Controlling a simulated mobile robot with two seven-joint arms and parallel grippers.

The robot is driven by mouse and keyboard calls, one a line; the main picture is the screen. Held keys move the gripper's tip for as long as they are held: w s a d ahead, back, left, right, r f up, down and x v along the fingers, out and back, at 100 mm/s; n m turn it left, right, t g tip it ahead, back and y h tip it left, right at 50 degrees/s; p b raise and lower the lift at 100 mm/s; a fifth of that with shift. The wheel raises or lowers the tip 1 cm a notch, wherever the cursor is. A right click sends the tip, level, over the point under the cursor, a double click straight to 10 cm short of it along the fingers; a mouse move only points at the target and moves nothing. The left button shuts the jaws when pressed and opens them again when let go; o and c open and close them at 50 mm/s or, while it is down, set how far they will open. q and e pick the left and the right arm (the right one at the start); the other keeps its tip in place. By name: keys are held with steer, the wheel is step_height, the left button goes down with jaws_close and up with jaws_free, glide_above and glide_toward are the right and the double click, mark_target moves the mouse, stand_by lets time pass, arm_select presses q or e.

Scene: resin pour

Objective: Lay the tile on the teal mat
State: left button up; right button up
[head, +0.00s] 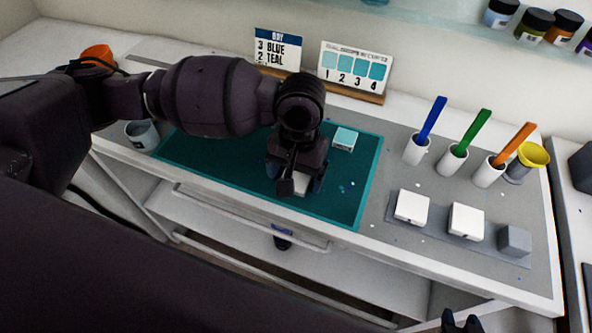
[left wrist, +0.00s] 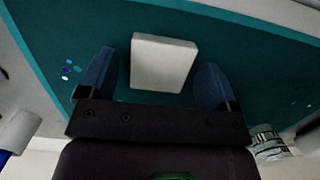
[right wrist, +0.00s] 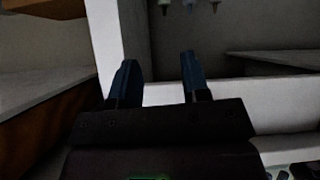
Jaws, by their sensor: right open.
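A white square tile (left wrist: 163,63) lies flat on the teal mat (head: 215,160). In the head view the tile (head: 301,188) is partly hidden by my left gripper (head: 302,184). In the left wrist view my left gripper (left wrist: 157,62) has its blue fingers apart, one on each side of the tile, with a gap showing on the left side and a narrower one on the right. My right gripper (head: 462,321) is at the bottom edge of the head view; in its wrist view (right wrist: 158,60) it is open and empty.
Cups with coloured sticks (head: 416,148) stand behind. A grey cup (head: 141,135) is left of the mat; cards (head: 355,67) stand behind.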

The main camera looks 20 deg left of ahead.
mark_target(297, 175)
arm_select(q)
steer(key=shift+r, duration=0.1)
arm_select(e)
steer(key=shift+f, duration=0.15)
arm_select(q)
steer(key=r, duration=0.1)
steer(key=r+p, duration=0.1)
steer(key=r, duration=0.3)
steer(key=shift+w, duration=0.3)
step_height(297, 175, up, 7)
steer(key=p, duration=0.1)
steer(key=shift+w+p, duration=0.4)
steer(key=shift+w, duration=0.05)
arm_select(e)
steer(key=shift+s+d+r, duration=0.1)
steer(key=shift+s+r, duration=0.15)
steer(key=shift+r, duration=0.3)
steer(key=shift+s+d+r, duration=0.1)
steer(key=shift+s+r, duration=0.1)
steer(key=shift+r, duration=0.3)
